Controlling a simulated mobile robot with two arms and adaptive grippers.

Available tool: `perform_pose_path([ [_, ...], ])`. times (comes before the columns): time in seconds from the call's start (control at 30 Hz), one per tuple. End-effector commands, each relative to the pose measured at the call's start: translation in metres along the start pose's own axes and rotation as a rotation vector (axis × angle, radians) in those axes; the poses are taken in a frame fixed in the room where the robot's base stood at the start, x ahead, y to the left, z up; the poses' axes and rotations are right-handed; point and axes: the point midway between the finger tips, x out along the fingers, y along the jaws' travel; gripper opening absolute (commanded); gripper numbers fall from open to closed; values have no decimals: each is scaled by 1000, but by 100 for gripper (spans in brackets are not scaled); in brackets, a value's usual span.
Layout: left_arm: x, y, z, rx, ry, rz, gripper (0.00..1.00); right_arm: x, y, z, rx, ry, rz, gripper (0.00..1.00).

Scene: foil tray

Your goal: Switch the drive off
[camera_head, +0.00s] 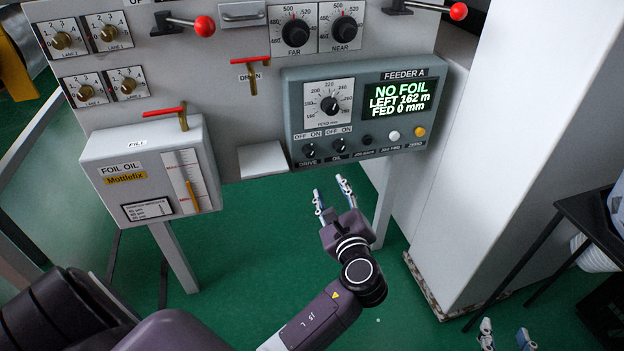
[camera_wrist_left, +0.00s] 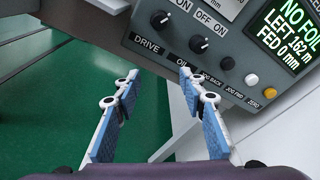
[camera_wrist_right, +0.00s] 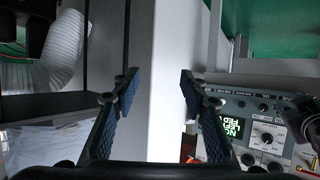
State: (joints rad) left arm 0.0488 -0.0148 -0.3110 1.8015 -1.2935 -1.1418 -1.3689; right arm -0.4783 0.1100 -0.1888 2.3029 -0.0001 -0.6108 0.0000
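The grey FEEDER A panel (camera_head: 450,78) carries a black DRIVE knob (camera_head: 309,150) at its lower left, under an OFF ON label. The DRIVE knob also shows in the left wrist view (camera_wrist_left: 160,19); its setting is too small to tell. The OIL knob (camera_head: 339,145) sits just to its right. My left gripper (camera_head: 331,190) is open and empty, below the panel and apart from the knobs. In the left wrist view its fingertips (camera_wrist_left: 158,75) are below the DRIVE and OIL labels. My right gripper (camera_head: 505,335) is open and empty at the lower right, far from the panel.
The green display (camera_head: 400,95) reads NO FOIL, LEFT 162 m, FED 0 mm. White and yellow buttons (camera_head: 407,133) lie right of the knobs. A foil oil box (camera_head: 150,170) stands left. A white cabinet (camera_head: 500,150) and a dark table (camera_head: 590,215) stand right.

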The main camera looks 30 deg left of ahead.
Motion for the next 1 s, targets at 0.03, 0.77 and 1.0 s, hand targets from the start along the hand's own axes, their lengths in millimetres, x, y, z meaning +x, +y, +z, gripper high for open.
perform_pose_path([
  [0.03,-1,0,12,10,-51,1,38,-4,0,-6,0,34,0,40],
  [0.77,55,-4,64,46,-157,18,38,-34,-10,-113,5,448,-22,40],
  [1.0,68,-5,66,46,-155,17,38,-42,-12,-130,6,530,-26,40],
])
